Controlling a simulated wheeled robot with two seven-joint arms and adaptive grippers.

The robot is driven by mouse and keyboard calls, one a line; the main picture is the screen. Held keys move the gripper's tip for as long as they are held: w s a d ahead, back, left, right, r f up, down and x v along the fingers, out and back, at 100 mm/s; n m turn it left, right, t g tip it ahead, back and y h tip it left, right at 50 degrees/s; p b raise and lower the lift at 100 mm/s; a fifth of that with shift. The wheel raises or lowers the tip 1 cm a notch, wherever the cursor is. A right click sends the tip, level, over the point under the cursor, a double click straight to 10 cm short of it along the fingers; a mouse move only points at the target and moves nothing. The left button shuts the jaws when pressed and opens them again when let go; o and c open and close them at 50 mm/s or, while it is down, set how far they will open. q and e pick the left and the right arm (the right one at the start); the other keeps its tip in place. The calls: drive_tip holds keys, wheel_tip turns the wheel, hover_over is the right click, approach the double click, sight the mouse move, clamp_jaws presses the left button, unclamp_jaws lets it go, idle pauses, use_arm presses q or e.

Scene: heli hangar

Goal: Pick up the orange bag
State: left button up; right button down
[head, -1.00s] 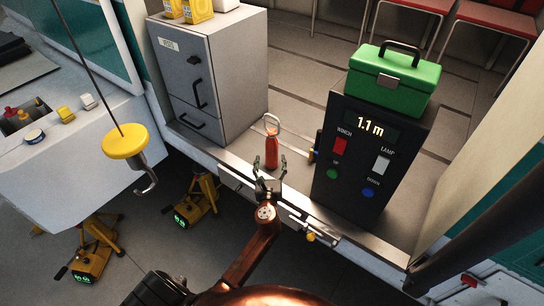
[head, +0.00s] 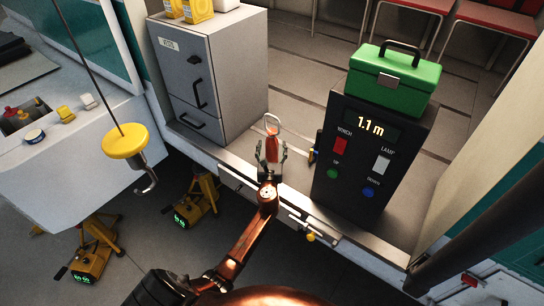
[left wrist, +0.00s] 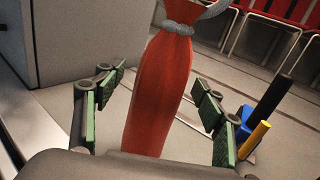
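The orange bag (head: 273,149) is a slim, upright orange-red pouch with a grey cord tied round its neck and a loop on top. It stands on the cabin floor near the doorway edge, between the grey cabinet and the black control box. My left gripper (head: 272,152) is at the bag, its fingers open on either side of it. In the left wrist view the bag (left wrist: 162,85) rises between the green finger pads, with gaps visible on both sides. The bag's lower end is hidden by the gripper. My right gripper is not in view.
A grey cabinet (head: 209,75) stands left of the bag. A black control box (head: 365,145) with a green case (head: 393,80) on top stands to the right. A yellow hook block (head: 126,143) hangs at left. Black and yellow cylinders (left wrist: 268,100) stand close right of the gripper.

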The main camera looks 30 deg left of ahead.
use_arm(q)
clamp_jaws()
drive_tip(key=shift+r, duration=0.15)
idle(0.8)
